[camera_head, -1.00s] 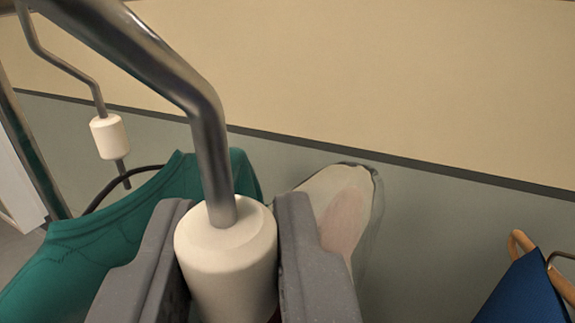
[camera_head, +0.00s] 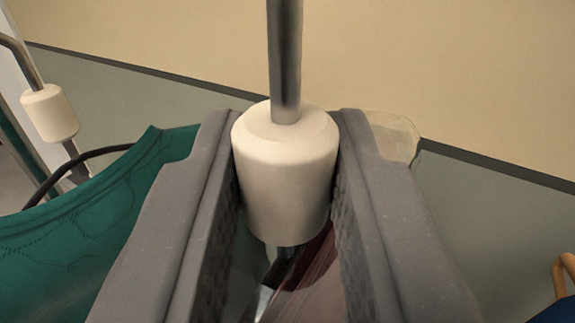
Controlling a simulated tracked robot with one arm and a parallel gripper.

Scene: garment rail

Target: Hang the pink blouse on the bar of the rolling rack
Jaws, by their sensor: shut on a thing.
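My gripper (camera_head: 286,165) is shut on a white cylindrical sleeve (camera_head: 284,180) around the metal stem of a hanger (camera_head: 285,60). The stem rises out of the top of the view, so the top of the hook is hidden. Below the sleeve, between my fingers, a small dark pinkish patch of cloth (camera_head: 312,285) shows, likely part of the pink blouse; the rest is hidden. I cannot make out the bar of the rolling rack in this view.
A teal garment (camera_head: 95,210) hangs at the left, beside a second hanger with a white sleeve (camera_head: 48,112). A pale translucent shape (camera_head: 400,135) shows behind my right finger. A tan hanger end (camera_head: 566,275) and blue cloth (camera_head: 562,312) are at the lower right.

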